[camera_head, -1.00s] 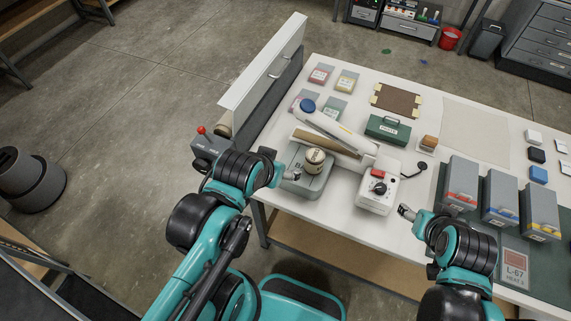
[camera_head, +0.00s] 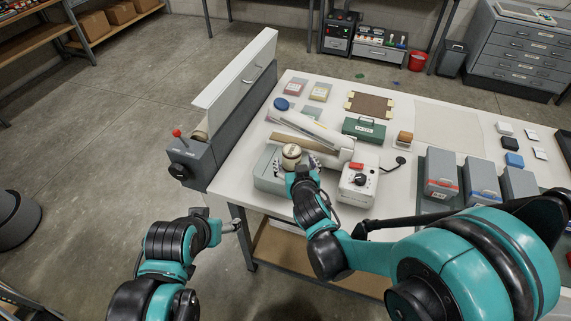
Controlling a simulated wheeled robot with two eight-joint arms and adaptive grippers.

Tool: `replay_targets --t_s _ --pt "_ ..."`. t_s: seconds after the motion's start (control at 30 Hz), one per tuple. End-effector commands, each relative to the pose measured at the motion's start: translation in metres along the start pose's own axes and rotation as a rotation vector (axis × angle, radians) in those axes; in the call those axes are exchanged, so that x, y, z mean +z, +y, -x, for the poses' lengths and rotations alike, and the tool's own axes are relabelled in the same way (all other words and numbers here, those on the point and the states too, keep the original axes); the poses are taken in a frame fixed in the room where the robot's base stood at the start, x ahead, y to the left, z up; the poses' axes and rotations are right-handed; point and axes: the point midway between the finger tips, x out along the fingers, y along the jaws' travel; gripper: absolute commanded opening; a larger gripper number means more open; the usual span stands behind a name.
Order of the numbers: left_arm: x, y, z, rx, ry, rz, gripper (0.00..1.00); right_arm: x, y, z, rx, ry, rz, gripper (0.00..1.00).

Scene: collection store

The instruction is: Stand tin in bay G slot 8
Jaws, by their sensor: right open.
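The tin (camera_head: 291,151), a small round cream-coloured can with a darker band, stands upright on a grey-green bench device (camera_head: 268,180) near the table's left front. My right gripper (camera_head: 296,170) is open at the tin's near side, with fingers close around its lower part. I cannot tell whether they touch it. My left gripper (camera_head: 232,225) is off the table's front left edge, apart from the tin and seemingly empty. Its jaw opening is too small to judge. No bay marked G or slot 8 can be made out.
A white control box (camera_head: 358,186) with a red switch stands right of the tin. A long white arm-like part (camera_head: 318,130) lies behind it. Grey file boxes (camera_head: 441,175) stand at right. A tall white-and-grey panel machine (camera_head: 240,90) borders the table's left. A green case (camera_head: 364,130) sits behind.

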Motion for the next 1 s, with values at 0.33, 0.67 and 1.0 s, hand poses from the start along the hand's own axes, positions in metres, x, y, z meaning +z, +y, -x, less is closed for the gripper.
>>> replay_targets --t_s 0.33,0.67,1.0 --pt "0.009 0.0 -0.013 0.0 0.0 0.0 0.73 0.001 0.001 -0.049 0.002 -0.001 0.0 0.77" --pt "0.011 0.0 -0.015 0.0 0.0 0.0 0.73 -0.001 0.0 -0.069 0.001 -0.001 0.001 0.77" --pt "0.011 0.0 -0.015 0.0 0.0 0.0 0.73 -0.001 0.0 -0.069 0.002 -0.002 0.0 0.14"
